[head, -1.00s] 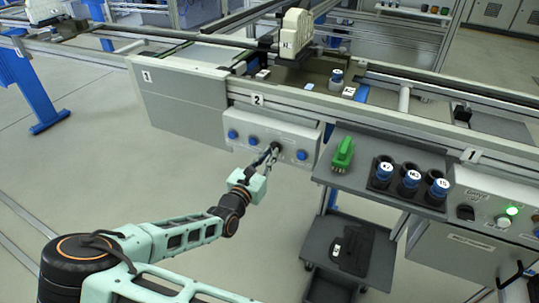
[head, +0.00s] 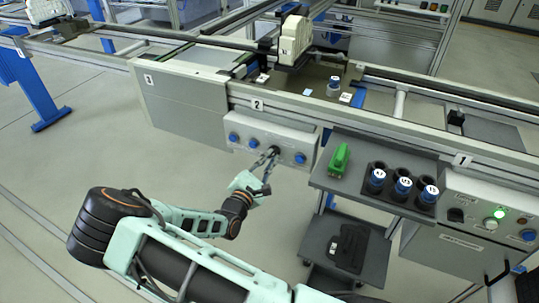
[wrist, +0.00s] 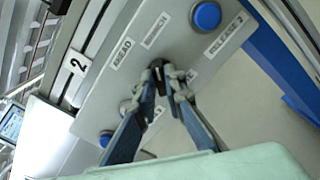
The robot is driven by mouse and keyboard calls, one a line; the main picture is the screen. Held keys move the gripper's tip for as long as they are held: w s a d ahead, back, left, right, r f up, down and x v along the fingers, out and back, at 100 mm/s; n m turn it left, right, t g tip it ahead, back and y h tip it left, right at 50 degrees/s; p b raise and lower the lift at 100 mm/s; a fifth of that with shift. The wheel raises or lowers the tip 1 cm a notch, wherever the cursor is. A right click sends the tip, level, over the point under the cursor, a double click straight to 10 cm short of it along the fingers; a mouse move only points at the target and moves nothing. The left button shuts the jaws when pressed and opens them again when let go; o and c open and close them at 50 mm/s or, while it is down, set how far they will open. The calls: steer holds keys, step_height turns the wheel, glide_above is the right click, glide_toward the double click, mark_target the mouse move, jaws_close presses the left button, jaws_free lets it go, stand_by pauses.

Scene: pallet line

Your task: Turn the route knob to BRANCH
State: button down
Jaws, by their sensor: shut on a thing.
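The route knob is a small dark knob (wrist: 157,66) on the grey panel of station 2, and it is mostly covered by my fingers. My gripper (wrist: 163,82) is shut on it, with one finger on each side. In the head view my gripper (head: 272,155) reaches the front of the panel (head: 252,128) between blue buttons. In the wrist view one label (wrist: 122,52) seems to read AHEAD and another (wrist: 155,30) seems to read BRANCH. The direction the knob points is hard to tell.
Blue buttons (wrist: 206,15) (head: 299,158) sit on the same panel near the knob. A shelf (head: 328,182) to the right holds a green object (head: 340,158) and several blue-capped containers (head: 402,187). The conveyor frame runs above. Open floor lies to the left.

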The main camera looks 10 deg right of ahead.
steer(key=shift+m, duration=2.2)
steer(key=c, duration=2)
jaws_free()
steer(key=shift+s, duration=0.1)
steer(key=v, duration=1.2)
steer(key=shift+d, duration=0.1)
